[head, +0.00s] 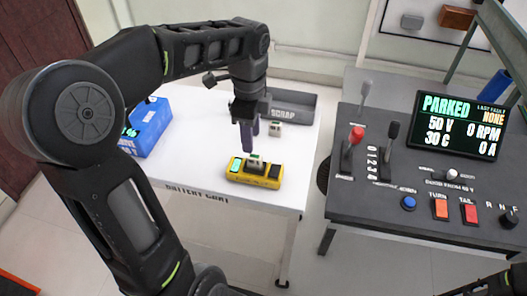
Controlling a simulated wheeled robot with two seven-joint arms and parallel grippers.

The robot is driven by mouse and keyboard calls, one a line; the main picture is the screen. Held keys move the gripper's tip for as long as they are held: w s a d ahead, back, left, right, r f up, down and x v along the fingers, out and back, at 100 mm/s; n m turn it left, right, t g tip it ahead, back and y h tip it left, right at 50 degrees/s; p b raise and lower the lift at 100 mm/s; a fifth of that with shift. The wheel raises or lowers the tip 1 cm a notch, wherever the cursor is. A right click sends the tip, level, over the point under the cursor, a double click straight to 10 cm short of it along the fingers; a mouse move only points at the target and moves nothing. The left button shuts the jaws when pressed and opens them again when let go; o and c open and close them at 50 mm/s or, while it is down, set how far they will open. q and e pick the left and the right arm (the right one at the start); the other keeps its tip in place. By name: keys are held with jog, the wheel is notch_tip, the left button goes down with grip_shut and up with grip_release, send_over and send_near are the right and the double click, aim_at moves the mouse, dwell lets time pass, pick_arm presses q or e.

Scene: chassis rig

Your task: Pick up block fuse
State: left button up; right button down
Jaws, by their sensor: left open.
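A small pale fuse with a dark top (256,161) sits upright in the middle of a yellow block (240,178) on the white table. I take it to be the block fuse. The yellow block has a lit green window at its left end and a dark slot at its right. My left gripper (248,149) points down just above and slightly left of this fuse. It is open and empty, though its fingers overlap in this view. Whether it touches the fuse I cannot tell. Only a dark part of my right arm shows at the lower right corner.
A second similar fuse (276,130) stands behind, in front of the grey SCRAP tray (297,107). A blue battery box (150,128) stands at the table's left. The dark control console (345,205) with levers and a PARKED screen (460,125) stands right, across a gap.

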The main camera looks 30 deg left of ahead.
aim_at(252, 156)
pick_arm(q)
jog(key=shift+s+r, duration=0.1)
jog(key=shift+s, duration=0.15)
jog(key=shift+f, duration=1.35)
jog(key=shift+w+d+f, duration=0.1)
jog(key=shift+f, duration=2.55)
grip_shut()
